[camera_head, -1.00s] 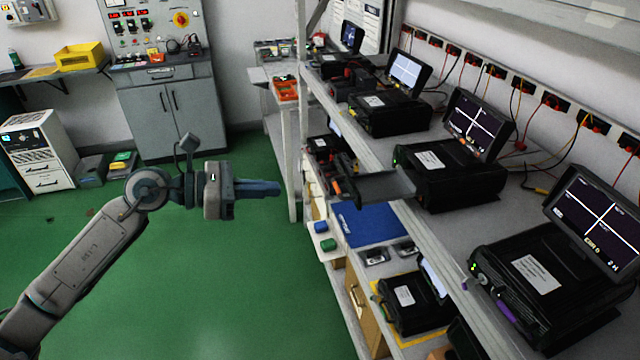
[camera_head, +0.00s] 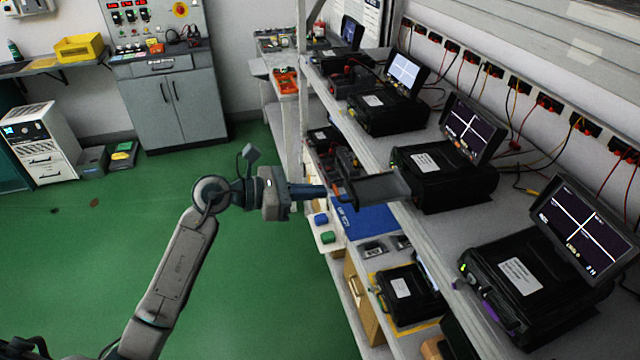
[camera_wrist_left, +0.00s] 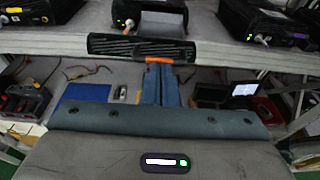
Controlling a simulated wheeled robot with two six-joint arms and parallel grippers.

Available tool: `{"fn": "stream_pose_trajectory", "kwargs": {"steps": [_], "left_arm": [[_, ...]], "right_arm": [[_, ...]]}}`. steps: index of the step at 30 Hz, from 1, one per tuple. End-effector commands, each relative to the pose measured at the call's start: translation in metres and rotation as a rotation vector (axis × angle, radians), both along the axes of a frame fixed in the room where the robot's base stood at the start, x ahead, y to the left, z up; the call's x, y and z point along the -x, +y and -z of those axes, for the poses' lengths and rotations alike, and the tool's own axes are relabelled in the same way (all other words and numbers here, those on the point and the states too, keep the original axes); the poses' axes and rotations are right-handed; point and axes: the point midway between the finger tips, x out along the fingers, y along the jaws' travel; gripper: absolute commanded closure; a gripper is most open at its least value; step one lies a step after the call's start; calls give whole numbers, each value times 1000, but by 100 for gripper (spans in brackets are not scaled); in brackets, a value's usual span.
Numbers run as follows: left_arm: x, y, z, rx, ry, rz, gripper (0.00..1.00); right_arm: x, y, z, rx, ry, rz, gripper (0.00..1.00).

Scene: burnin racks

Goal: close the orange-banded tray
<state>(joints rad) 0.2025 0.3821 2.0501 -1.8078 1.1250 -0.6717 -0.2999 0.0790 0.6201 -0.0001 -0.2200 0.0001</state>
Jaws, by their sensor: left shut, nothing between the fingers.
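The orange-banded tray (camera_head: 382,188) is pulled out from the black unit (camera_head: 445,180) on the upper shelf and sticks out over the aisle. In the left wrist view its dark front panel (camera_wrist_left: 120,46) spans ahead of my fingers, with an orange patch near the fingertips. My left gripper (camera_head: 325,191) is shut and empty, pointing right at the tray's front. It also shows in the left wrist view (camera_wrist_left: 160,68), with the fingertips at the panel's lower edge. I cannot tell whether they touch it. My right gripper is not in view.
More black units with screens stand along the shelf, one nearer (camera_head: 540,280) and one farther (camera_head: 385,112). Below are a blue mat (camera_head: 370,222) and another black unit (camera_head: 408,295) on the lower shelf.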

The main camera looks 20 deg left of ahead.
Motion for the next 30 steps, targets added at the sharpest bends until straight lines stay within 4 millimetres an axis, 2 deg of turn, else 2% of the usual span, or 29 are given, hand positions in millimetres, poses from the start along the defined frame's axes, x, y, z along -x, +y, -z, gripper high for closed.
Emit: {"fn": "stream_pose_trajectory", "kwargs": {"steps": [1,6,22,30], "left_arm": [[-3,-4,-2,3,1,-1,100],[-8,-12,2,1,2,0,100],[-11,-17,5,2,-1,0,100],[-34,-52,6,7,-4,0,100]], "right_arm": [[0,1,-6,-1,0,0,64],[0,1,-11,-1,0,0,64],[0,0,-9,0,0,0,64],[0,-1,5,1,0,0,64]]}}
